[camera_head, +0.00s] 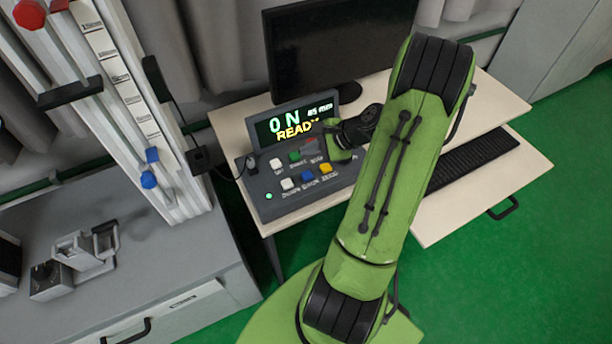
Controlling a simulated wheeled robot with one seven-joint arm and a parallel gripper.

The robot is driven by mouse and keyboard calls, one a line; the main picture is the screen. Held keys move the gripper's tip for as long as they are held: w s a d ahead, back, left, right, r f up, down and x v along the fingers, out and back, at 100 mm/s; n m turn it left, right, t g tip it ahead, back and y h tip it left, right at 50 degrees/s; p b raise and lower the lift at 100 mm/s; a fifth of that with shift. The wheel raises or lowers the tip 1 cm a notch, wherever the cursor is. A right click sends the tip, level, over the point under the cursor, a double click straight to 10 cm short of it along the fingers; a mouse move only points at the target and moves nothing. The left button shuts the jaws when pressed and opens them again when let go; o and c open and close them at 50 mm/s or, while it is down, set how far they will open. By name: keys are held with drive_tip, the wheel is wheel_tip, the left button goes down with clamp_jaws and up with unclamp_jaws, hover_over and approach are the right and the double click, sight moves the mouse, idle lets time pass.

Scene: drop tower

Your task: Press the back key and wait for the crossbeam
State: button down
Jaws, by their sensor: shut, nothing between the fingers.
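The control box (275,210) stands on the desk, with two rows of coloured keys. The far row has a white key (275,163), a green key (294,157) and a red key (309,151). The near row has a white key (288,184), a blue key (307,176) and a yellow key (326,168). Their labels are too small to read surely. The display (296,122) shows "0 N" and "READY". My gripper (338,152) is shut and empty by the box's right side, partly hidden by my arm. A dark bar (70,93) crosses the tower; I cannot tell whether it is the crossbeam.
The tall drop tower (110,75) stands at left, with a red knob (30,14) and blue knobs (148,180). A dark monitor (330,45) stands behind the box. A keyboard (470,162) lies on the right. A metal fixture (85,255) sits on the grey bench.

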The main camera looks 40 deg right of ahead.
drive_tip(key=b, duration=0.5)
hover_over(310, 176)
wheel_tip(310, 176, down, 7)
drive_tip(key=shift+r, duration=0.15)
drive_tip(key=shift+f, duration=0.3)
idle(1.2)
drive_tip(key=shift+f+b, duration=0.35)
drive_tip(key=shift+f, duration=0.05)
